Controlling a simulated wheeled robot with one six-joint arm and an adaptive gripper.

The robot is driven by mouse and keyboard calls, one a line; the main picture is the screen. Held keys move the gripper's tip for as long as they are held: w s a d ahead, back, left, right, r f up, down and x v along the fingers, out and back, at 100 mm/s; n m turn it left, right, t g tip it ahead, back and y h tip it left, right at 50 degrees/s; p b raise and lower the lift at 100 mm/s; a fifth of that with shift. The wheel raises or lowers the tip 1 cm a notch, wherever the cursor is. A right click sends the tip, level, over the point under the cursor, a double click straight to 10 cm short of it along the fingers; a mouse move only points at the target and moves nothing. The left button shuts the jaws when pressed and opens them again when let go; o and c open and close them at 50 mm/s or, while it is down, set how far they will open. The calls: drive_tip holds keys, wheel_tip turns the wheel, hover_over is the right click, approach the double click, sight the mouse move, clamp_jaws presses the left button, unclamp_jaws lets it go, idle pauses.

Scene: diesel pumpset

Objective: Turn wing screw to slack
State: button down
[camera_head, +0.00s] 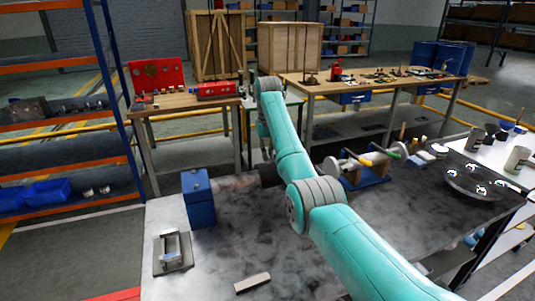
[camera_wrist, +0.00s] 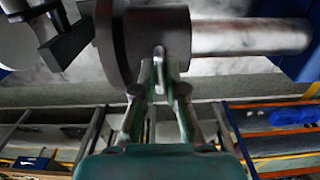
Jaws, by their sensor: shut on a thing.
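In the wrist view my gripper (camera_wrist: 160,80) reaches up to a dark round collar (camera_wrist: 150,38). Its fingers are closed on the small pale wing screw (camera_wrist: 160,53) at the collar's lower side. The screw's upper end shows above the fingertips; the rest is between or behind them. A bare metal shaft (camera_wrist: 250,37) runs right from the collar. In the head view my arm covers the gripper and the screw. A dark round part (camera_head: 268,173) shows just left of my arm, and a blue stand (camera_head: 367,171) with a shaft is to its right.
A blue box (camera_head: 199,198) and a metal bracket (camera_head: 173,251) stand on the bench at left. A pale bar (camera_head: 252,282) lies near the front. A dark round plate (camera_head: 471,181) is at right. The bench between box and arm is mostly clear.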

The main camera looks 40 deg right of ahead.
drive_tip(key=n, duration=1.1)
drive_tip(key=shift+n, duration=2)
drive_tip(key=c, duration=1.2)
unclamp_jaws()
drive_tip(key=shift+c, duration=0.2)
